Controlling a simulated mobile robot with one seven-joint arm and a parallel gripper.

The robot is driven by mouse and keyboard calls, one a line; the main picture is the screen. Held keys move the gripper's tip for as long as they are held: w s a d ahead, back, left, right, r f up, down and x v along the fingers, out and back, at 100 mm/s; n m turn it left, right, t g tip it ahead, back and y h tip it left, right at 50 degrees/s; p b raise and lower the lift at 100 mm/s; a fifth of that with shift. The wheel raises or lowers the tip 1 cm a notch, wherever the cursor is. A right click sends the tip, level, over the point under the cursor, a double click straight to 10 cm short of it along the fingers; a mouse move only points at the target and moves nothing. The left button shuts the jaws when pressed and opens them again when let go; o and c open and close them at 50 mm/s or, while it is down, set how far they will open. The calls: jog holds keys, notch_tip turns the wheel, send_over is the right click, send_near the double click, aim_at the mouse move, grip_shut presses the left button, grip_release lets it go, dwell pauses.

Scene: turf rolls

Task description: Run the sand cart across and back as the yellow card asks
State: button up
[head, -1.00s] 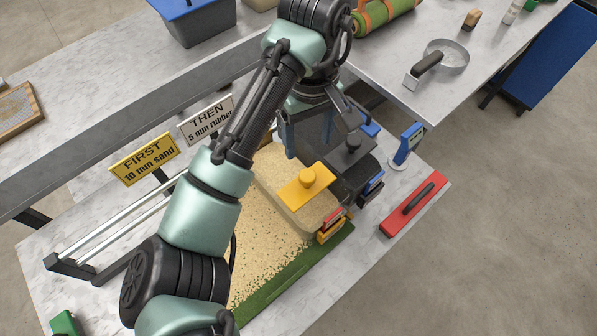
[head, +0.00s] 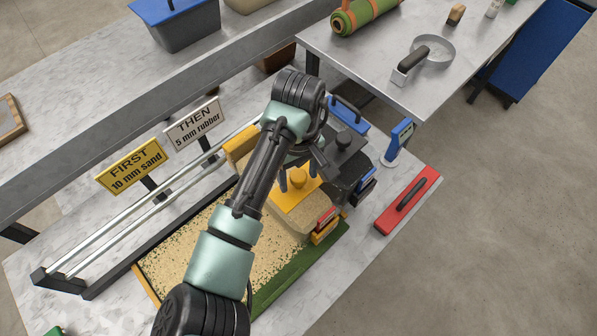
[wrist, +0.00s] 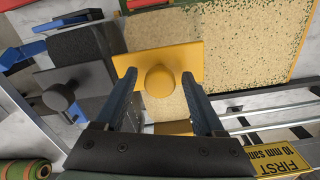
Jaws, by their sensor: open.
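The yellow card (head: 137,166) reads "FIRST 10 mm sand", and a white card (head: 195,124) reads "THEN 5 mm rubber". The sand cart, with its yellow plate and knob (head: 298,178), stands at the right end of the turf bed (head: 190,250). In the wrist view the yellow knob (wrist: 159,81) lies between the fingers of my open gripper (wrist: 160,90), with gaps on both sides. In the head view my gripper (head: 299,168) is just above or at that knob. The dark rubber cart (head: 345,148) stands right behind the sand cart.
Twin rails (head: 150,215) run along the bed's far side. A red float with a black handle (head: 408,202) lies at the right, beside a blue gauge (head: 398,140). Sand covers much of the bed, with a green strip bare along the near edge.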

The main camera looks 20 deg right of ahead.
grip_shut()
dwell(1.4)
